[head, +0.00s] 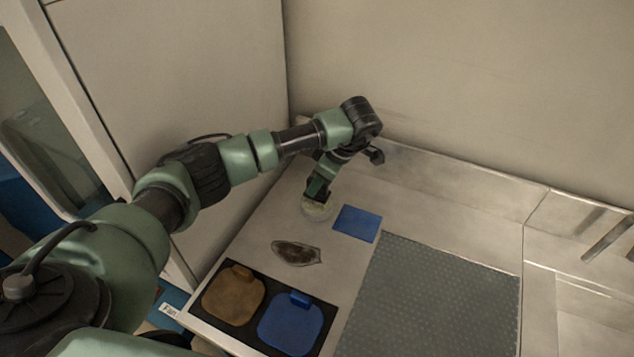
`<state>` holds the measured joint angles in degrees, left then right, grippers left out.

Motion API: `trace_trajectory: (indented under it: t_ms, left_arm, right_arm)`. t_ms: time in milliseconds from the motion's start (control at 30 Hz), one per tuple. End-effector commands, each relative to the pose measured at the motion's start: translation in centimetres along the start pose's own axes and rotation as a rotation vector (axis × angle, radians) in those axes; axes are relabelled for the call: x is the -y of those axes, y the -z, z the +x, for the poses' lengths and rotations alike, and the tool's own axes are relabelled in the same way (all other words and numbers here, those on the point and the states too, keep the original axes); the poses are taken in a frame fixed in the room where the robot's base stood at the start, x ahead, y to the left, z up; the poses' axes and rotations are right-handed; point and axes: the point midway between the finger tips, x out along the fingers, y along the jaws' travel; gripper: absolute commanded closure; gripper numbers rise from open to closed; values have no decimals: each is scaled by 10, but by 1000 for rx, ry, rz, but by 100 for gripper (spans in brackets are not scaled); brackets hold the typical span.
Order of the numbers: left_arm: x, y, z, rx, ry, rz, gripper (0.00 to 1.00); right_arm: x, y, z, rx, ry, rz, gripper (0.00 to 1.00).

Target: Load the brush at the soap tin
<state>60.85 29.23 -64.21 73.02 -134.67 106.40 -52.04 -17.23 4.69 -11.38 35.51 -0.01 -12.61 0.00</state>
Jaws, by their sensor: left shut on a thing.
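My left arm reaches in from the left and bends down at the back of the bench. My left gripper (318,190) points down over a small round pale tin (319,212), which looks like the soap tin. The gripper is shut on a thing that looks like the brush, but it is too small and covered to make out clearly. Its lower end is at or just above the tin; I cannot tell whether it touches the soap. The gripper hides part of the tin's far side. My right gripper is not in view.
A blue square (357,223) lies right of the tin. A dark oval piece (296,253) lies in front. A black tray (252,327) holds a brown pad (233,299) and a blue pad (290,327). A grey dotted mat (435,300) covers the right. Walls close the left and back.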

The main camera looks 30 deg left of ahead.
Motion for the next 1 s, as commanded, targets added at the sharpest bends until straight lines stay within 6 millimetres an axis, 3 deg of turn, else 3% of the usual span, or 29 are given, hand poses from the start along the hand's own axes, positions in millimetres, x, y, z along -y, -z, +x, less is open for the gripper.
trace_trajectory:
  t_ms: [1000]
  left_arm:
    - [0, -3, 9, 0, 0, -1, 100]
  right_arm:
    - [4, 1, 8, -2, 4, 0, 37]
